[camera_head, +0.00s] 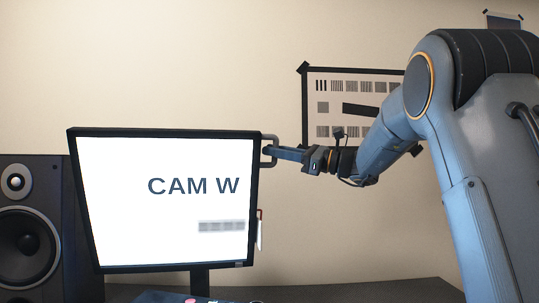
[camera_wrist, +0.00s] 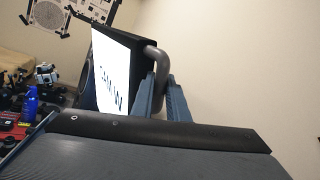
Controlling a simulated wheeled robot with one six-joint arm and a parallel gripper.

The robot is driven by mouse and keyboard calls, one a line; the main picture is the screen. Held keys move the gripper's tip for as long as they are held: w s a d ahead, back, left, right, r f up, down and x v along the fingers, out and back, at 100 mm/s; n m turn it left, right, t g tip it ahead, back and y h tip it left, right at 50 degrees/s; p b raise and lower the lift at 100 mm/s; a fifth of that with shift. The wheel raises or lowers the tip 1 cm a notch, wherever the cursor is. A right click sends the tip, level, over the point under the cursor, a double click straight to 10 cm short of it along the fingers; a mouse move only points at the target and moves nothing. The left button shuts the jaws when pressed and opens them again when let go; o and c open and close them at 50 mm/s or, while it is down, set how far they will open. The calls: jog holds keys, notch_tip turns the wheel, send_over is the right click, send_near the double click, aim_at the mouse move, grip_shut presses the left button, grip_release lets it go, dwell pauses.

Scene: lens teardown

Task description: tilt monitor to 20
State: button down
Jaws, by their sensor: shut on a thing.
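The monitor (camera_head: 120,210) has a black frame and a bright white screen reading "CAM W". It stands on a dark stand at the centre left of the head view and looks tilted. It also shows edge-on in the wrist view (camera_wrist: 118,62). A grey handle (camera_head: 273,140) sticks out from its upper right edge and shows as a curved bar in the wrist view (camera_wrist: 162,62). My gripper (camera_head: 272,153) reaches in from the right and is shut on this handle. In the wrist view its two blue fingers (camera_wrist: 162,95) lie on either side of the handle's bar.
A black speaker (camera_head: 30,225) stands close to the monitor's left. A framed chart (camera_head: 350,85) hangs on the wall behind my arm. A red-and-white item (camera_head: 260,228) shows at the monitor's right edge. In the wrist view, a blue bottle (camera_wrist: 30,104) stands among clutter at left.

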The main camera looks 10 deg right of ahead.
jog(key=c, duration=2)
grip_release()
jog(key=shift+d, duration=0.1)
jog(key=b+v, duration=0.1)
jog(key=v, duration=0.6)
jog(key=shift+s+d, duration=0.25)
jog(key=shift+f, duration=0.1)
